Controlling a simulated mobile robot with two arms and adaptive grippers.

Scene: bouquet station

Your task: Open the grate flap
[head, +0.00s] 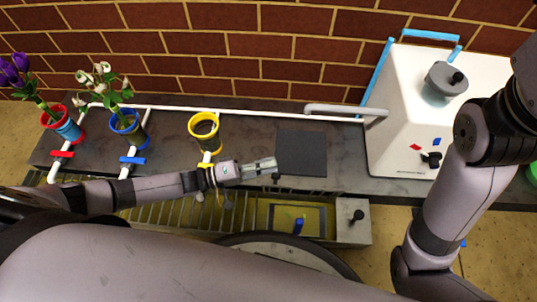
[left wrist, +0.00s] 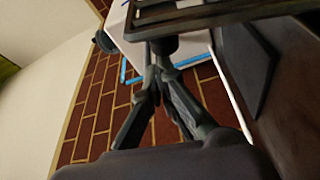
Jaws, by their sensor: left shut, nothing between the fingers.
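My left gripper (head: 274,164) is shut and empty at the front edge of the counter, by the dark square. A dark knob (head: 276,177) is just in front of its fingertips. In the left wrist view, the closed fingertips (left wrist: 156,66) are beside a dark knob (left wrist: 164,45) under a slatted panel (left wrist: 185,14), which looks like the grate flap; I cannot tell if they touch. In the head view, slats (head: 180,214) cover the trough's left part. Its right part shows a yellowish interior (head: 262,218) and a blue piece (head: 298,226). The flap's angle is unclear. My right gripper is out of view.
On the counter, a dark square (head: 302,153) lies left of a white machine (head: 400,120). A yellow ring holder (head: 204,128) stands behind my left arm. Purple flowers (head: 14,70) and white flowers (head: 104,78) stand in pots at left. A brick wall is behind.

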